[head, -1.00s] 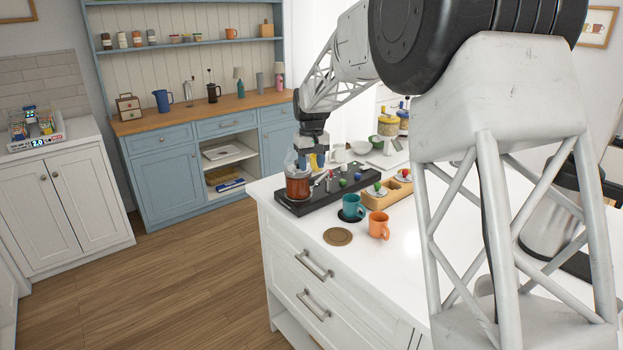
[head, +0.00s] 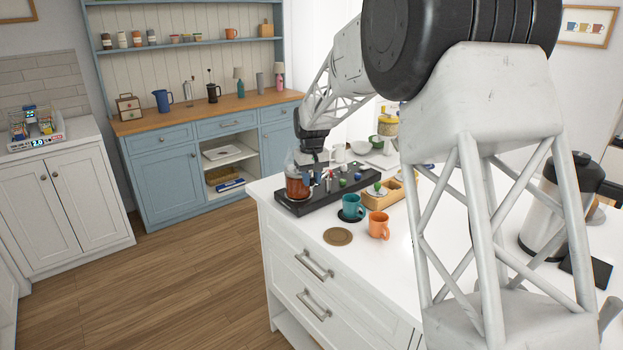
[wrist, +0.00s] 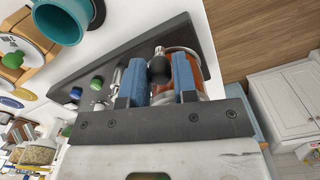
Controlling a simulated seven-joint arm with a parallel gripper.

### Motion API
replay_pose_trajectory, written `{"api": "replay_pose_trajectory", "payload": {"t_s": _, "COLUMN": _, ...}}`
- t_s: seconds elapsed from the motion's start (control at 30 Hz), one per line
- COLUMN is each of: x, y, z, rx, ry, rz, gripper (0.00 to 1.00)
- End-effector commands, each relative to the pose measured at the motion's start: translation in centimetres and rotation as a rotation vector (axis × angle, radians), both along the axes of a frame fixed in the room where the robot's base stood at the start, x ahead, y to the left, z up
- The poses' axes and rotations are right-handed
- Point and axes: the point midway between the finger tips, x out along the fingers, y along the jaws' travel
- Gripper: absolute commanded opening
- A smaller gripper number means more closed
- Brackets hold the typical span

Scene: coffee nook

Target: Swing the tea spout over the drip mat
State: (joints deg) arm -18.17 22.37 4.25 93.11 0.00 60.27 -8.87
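The tea dispenser, an amber glass vessel (head: 297,188) with a clear top, stands at the left end of a black tray; it also shows behind my fingers in the wrist view (wrist: 183,62). A small metal spout part with a black knob (wrist: 159,70) shows in front of it. My gripper (wrist: 160,80) has its two blue fingers on either side of this knob, and the knob fills the gap between them. In the head view my gripper (head: 312,172) is low over the tray beside the vessel. A round brown mat (head: 338,236) lies bare on the counter; I cannot tell whether it is the drip mat.
The black tray (head: 300,208) carries small levers and coloured knobs. A teal mug (head: 352,206) on a dark round mat and an orange mug (head: 379,225) stand in front of it. A wooden tray (head: 375,202) is at the right.

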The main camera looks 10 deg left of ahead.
Motion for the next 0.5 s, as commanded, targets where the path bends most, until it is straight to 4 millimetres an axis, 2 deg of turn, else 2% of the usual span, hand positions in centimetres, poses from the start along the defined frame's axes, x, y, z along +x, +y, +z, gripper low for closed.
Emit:
{"api": "replay_pose_trajectory", "payload": {"t_s": 0.03, "x": 0.00, "y": 0.00, "z": 0.00, "rx": 0.000, "ry": 0.000, "rz": 0.000, "gripper": 0.19}}
{"api": "replay_pose_trajectory", "payload": {"t_s": 0.17, "x": 0.00, "y": 0.01, "z": 0.00, "rx": 0.000, "ry": 0.000, "rz": 0.000, "gripper": 0.00}}
{"api": "replay_pose_trajectory", "payload": {"t_s": 0.5, "x": -0.05, "y": -0.09, "z": 0.00, "rx": 0.000, "ry": 0.000, "rz": 0.010, "gripper": 0.00}}
